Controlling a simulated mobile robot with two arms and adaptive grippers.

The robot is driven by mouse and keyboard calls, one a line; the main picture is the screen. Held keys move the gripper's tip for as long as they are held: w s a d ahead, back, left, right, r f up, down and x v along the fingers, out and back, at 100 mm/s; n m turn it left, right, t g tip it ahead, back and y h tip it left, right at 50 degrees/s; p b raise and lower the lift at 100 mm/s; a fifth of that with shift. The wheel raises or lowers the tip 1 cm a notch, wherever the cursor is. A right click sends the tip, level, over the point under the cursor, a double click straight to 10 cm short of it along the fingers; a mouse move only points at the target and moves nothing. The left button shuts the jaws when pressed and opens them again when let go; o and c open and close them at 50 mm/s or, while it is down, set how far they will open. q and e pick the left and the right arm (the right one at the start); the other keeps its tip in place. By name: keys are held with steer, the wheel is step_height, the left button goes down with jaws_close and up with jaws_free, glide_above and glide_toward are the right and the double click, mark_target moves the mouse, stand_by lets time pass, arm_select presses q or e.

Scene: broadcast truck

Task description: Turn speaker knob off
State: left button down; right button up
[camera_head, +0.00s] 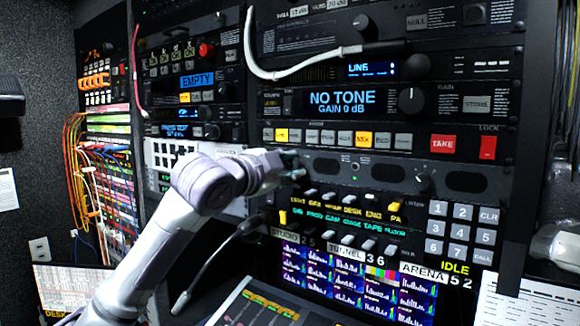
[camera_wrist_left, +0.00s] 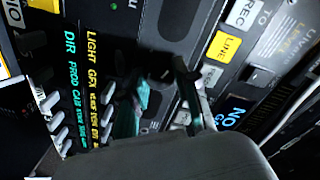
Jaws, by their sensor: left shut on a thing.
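A rack panel with dark oval speaker grilles (camera_head: 467,181) runs across the middle of the rack in the head view. My left gripper (camera_head: 297,174) reaches this panel at its left part. In the left wrist view the two fingers (camera_wrist_left: 165,85) close around a small dark knob (camera_wrist_left: 158,74) on the panel. The fingers and the shadow hide most of this knob, so its pointer cannot be read. Another small knob (camera_head: 421,182) with a light pointer sits further right on the same panel, apart from the gripper. My right gripper is not in view.
Above is a unit reading "NO TONE" (camera_head: 342,103) with a row of buttons and a red TAKE button (camera_head: 443,144). Below are several small levers, a number keypad (camera_head: 462,213) and a screen (camera_head: 350,275). A white cable (camera_head: 300,68) loops across the upper rack.

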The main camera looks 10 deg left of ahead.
arm_select(q)
steer(key=n, duration=0.3)
steer(key=shift+f+n, duration=0.15)
steer(key=shift+n, duration=0.15)
steer(key=n, duration=0.3)
steer(key=shift+n, duration=0.3)
steer(key=n, duration=0.6)
steer(key=shift+f, duration=0.15)
steer(key=c, duration=0.9)
jaws_free()
steer(key=shift+o, duration=0.2)
